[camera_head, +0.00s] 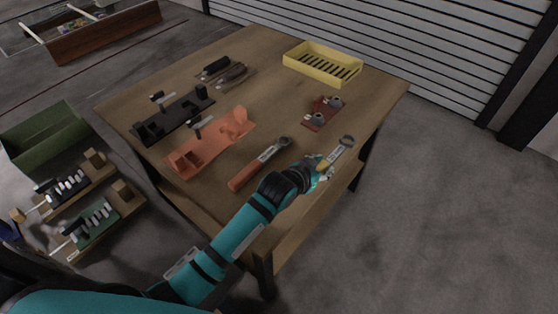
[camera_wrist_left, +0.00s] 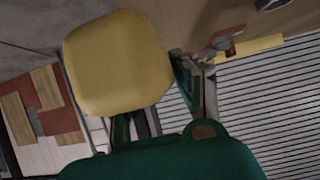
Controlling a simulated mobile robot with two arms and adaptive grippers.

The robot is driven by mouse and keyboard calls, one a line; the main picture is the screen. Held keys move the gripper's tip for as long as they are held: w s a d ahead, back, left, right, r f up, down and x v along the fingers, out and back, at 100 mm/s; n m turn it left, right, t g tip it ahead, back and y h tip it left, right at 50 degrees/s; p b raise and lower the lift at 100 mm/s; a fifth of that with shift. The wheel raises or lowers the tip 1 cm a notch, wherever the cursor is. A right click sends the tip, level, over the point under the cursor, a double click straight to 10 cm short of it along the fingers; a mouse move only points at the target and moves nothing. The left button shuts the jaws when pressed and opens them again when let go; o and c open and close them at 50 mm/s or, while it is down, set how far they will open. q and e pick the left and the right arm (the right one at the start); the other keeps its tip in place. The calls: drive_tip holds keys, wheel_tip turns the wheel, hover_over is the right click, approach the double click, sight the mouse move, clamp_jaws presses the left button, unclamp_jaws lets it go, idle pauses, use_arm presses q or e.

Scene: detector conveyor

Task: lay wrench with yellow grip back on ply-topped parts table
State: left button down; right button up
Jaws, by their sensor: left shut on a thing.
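My left gripper (camera_head: 322,172) is shut on the wrench with the yellow grip (camera_head: 338,152). Its grey ring head points away from me, up and to the right, near the table's right edge. In the left wrist view its yellow grip (camera_wrist_left: 118,62) looms large and blunt in front of the green gripper parts. How high the wrench is above the top cannot be told. The ply-topped parts table (camera_head: 270,95) lies below and to the left of the gripper. My right gripper is not in view.
A wrench with an orange-red grip (camera_head: 258,165) lies just left of my gripper. An orange fixture (camera_head: 212,143), a black fixture (camera_head: 172,116), dark tools (camera_head: 232,75), a red-brown part (camera_head: 322,113) and a yellow tray (camera_head: 322,64) occupy the table. The table's middle has bare room.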

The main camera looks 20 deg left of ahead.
use_arm(q)
drive_tip(key=s+a, duration=0.2)
drive_tip(key=s+a+p, duration=0.1)
drive_tip(key=s+a, duration=0.1)
drive_tip(key=a, duration=0.1)
drive_tip(key=s+a+p, duration=0.1)
drive_tip(key=s+a, duration=0.1)
drive_tip(key=a, duration=0.1)
drive_tip(key=shift+a+f, duration=0.25)
drive_tip(key=shift+f, duration=0.1)
wheel_tip(320, 180, down, 4)
drive_tip(key=shift+w+r+p, duration=0.1)
drive_tip(key=shift+r+p, duration=0.15)
drive_tip(key=shift+p, duration=0.15)
drive_tip(key=shift+f, duration=0.15)
